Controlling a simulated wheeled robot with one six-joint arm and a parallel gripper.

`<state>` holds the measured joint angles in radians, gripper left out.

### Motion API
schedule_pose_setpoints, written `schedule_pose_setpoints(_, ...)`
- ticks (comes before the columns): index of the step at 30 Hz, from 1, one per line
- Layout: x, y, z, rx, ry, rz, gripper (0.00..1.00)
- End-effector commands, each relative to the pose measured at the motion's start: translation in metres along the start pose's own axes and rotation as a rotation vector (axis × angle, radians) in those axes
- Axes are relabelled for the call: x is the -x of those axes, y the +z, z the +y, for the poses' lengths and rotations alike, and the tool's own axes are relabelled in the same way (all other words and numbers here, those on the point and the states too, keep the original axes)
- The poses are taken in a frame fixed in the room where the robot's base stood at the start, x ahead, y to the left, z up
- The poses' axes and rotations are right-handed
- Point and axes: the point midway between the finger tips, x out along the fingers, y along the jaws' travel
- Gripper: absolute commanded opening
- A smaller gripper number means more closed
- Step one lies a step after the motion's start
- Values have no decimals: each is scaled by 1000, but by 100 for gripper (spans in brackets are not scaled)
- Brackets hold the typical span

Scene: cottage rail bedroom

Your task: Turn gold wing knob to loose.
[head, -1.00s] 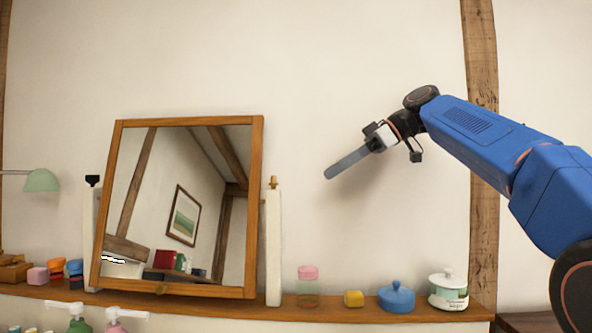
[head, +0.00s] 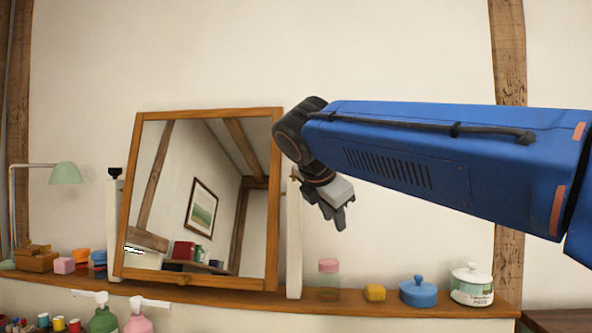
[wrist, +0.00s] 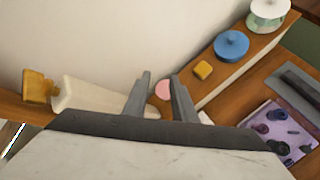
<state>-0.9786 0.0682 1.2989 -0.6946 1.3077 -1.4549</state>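The gold wing knob (head: 294,174) is on top of the white right-hand post (head: 294,245) beside the tilting mirror (head: 200,205). In the head view my arm hides part of it. In the wrist view the knob (wrist: 37,88) shows at the far left, at the end of the white post (wrist: 95,97). My gripper (head: 338,218) points downward, right of the post and lower than the knob. Its two fingers (wrist: 160,85) are apart with nothing between them. The gripper does not touch the knob.
On the shelf (head: 400,302) right of the post stand a pink-lidded jar (head: 328,272), a yellow block (head: 374,292), a blue lidded pot (head: 418,290) and a white canister (head: 472,285). A black-topped left post (head: 114,215) stands beyond the mirror. The wall above is clear.

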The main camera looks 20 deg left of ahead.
Motion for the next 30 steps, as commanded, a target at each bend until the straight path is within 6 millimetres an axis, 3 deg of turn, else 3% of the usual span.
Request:
schedule_pose_setpoints(12, 101, -24, 42, 523, 293, -465, 24)
schedule_pose_setpoints(18, 144, -40, 55, 674, 392, -616, 24)
schedule_pose_setpoints(23, 153, -43, 60, 709, 416, -655, 24)
schedule_pose_setpoints(30, 133, -31, 74, 709, 413, -656, 24)
